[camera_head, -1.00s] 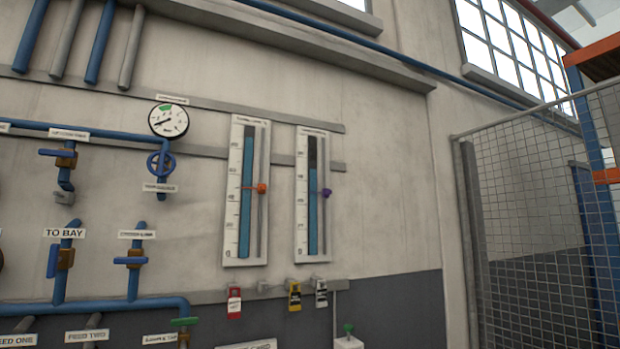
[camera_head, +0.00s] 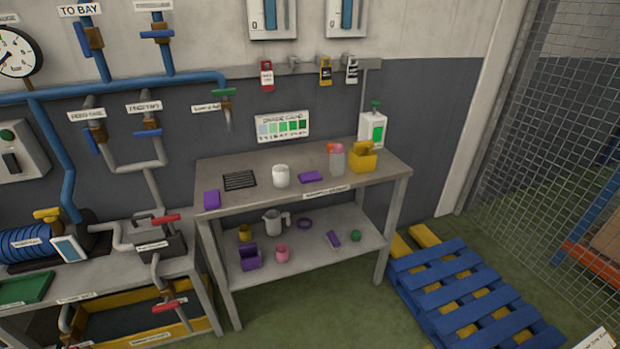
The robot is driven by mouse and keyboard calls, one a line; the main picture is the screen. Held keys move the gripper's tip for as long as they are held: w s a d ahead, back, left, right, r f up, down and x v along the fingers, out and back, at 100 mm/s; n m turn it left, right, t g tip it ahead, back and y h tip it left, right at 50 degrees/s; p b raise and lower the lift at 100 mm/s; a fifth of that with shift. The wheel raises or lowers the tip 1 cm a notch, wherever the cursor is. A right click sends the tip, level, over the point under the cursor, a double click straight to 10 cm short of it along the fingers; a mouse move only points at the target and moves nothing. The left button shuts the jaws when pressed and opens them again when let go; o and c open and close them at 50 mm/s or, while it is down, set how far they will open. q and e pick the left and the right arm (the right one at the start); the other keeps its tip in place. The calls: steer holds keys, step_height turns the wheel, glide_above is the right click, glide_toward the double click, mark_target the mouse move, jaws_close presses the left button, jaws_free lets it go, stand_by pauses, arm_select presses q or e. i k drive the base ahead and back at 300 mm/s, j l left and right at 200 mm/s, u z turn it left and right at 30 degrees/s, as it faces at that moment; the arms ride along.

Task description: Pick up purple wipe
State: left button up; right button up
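Several purple things are on the grey metal bench (camera_head: 262,196) in the head view, and I cannot tell for sure which is the wipe. A flat purple piece (camera_head: 311,177) lies on the bench top, right of a white cup (camera_head: 280,176). A small purple block (camera_head: 212,199) is at the top's front left corner. A purple and pale piece (camera_head: 333,239) lies on the lower shelf, near a purple ring (camera_head: 304,223). A purple open box (camera_head: 250,257) is on that shelf's left. Neither gripper is in view.
A pinkish bottle (camera_head: 337,161) and a yellow holder (camera_head: 362,160) stand at the bench top's right. A jug (camera_head: 273,222) is on the shelf. Blue pallets (camera_head: 465,294) lie right of the bench, with green floor in front. A pipe bench (camera_head: 100,283) stands left.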

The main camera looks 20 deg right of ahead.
mark_target(311, 176)
steer(key=i+l+u, duration=0.2)
steer(key=l+u, duration=0.2)
steer(key=l, duration=0.6)
steer(key=l+u, duration=0.4)
steer(key=l, duration=0.55)
